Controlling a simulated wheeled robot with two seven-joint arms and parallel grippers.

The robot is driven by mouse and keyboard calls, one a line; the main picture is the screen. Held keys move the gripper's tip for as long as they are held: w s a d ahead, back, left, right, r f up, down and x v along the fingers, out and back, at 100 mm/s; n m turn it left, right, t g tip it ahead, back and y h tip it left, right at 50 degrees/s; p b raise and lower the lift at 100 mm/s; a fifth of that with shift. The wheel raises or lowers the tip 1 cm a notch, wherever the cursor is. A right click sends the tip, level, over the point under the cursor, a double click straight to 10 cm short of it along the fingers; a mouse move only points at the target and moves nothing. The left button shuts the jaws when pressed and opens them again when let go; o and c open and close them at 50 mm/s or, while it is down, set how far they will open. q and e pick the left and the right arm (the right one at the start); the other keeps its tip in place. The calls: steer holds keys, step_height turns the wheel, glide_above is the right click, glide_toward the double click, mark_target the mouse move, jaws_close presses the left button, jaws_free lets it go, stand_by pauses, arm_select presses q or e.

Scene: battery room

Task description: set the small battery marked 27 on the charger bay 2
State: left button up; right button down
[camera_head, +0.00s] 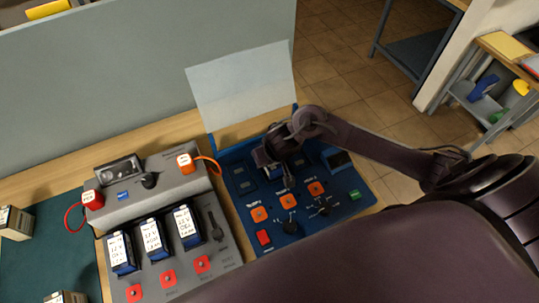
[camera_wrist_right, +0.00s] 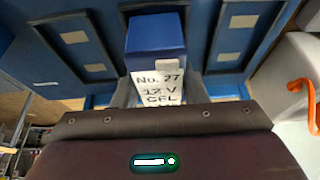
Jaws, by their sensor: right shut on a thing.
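My right gripper (camera_head: 268,163) is over the back part of the blue charger (camera_head: 236,196). It is shut on a blue battery with a white label reading No. 27, 12 V (camera_wrist_right: 155,45). In the right wrist view the battery is between the fingers, in line with the middle bay, with an empty bay (camera_wrist_right: 75,37) to the left and another (camera_wrist_right: 232,40) to the right. In the head view the gripper and arm hide most of the battery. I cannot tell whether its base touches the charger. My left gripper is not in view.
A grey charger (camera_head: 190,187) with several dark blue labelled batteries (camera_head: 154,238) stands to the left. Orange buttons (camera_head: 259,214) and black knobs (camera_head: 290,228) are on the blue charger's front. A pale upright panel (camera_head: 240,88) stands behind it. More batteries (camera_head: 15,222) are at far left.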

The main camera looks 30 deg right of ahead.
steer(key=shift+r+p, duration=0.1)
steer(key=shift+p, duration=0.25)
stand_by(0.5)
steer(key=shift+f+b, duration=0.35)
steer(key=shift+f, duration=0.25)
stand_by(0.3)
steer(key=c, duration=1.2)
jaws_free()
steer(key=shift+o, duration=0.3)
